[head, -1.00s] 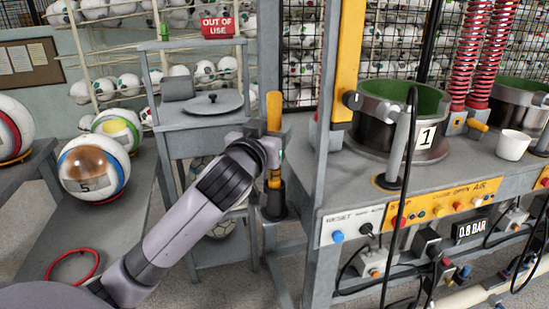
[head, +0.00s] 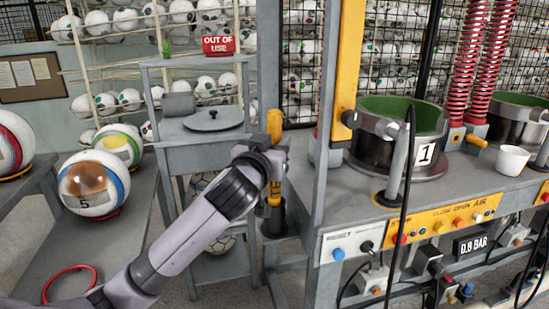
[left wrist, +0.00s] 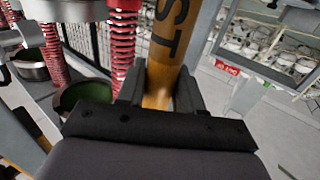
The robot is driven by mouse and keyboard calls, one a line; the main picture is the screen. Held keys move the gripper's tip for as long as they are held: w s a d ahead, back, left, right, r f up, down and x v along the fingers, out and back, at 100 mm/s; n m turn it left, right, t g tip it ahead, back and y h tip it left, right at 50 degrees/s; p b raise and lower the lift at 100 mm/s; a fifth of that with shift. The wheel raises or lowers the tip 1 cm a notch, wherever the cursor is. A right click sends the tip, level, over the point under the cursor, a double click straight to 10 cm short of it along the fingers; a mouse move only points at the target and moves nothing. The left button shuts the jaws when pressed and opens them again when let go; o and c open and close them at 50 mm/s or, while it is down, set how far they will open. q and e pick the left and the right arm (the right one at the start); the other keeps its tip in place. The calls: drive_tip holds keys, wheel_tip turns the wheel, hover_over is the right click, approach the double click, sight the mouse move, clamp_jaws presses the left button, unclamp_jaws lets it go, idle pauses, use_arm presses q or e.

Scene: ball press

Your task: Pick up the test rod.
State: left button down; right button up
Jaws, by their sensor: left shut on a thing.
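The test rod (head: 274,124) is yellow-orange and stands upright in the head view beside the press bench. Its lower end goes into a dark cup-like holder (head: 274,222). My left gripper (head: 275,160) is shut around the rod's middle, above the holder. My right gripper is in no view.
The press bench with ring 1 (head: 400,140) stands close right of the rod; its grey post (head: 325,150) is near. A grey stand (head: 195,140) with a round lid (head: 213,117) is behind left. A numbered ball (head: 92,183) sits on the left bench.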

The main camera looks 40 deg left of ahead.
use_arm(q)
wheel_tip(320, 180, up, 20)
drive_tip(key=p, duration=0.2)
drive_tip(key=shift+p, duration=0.3)
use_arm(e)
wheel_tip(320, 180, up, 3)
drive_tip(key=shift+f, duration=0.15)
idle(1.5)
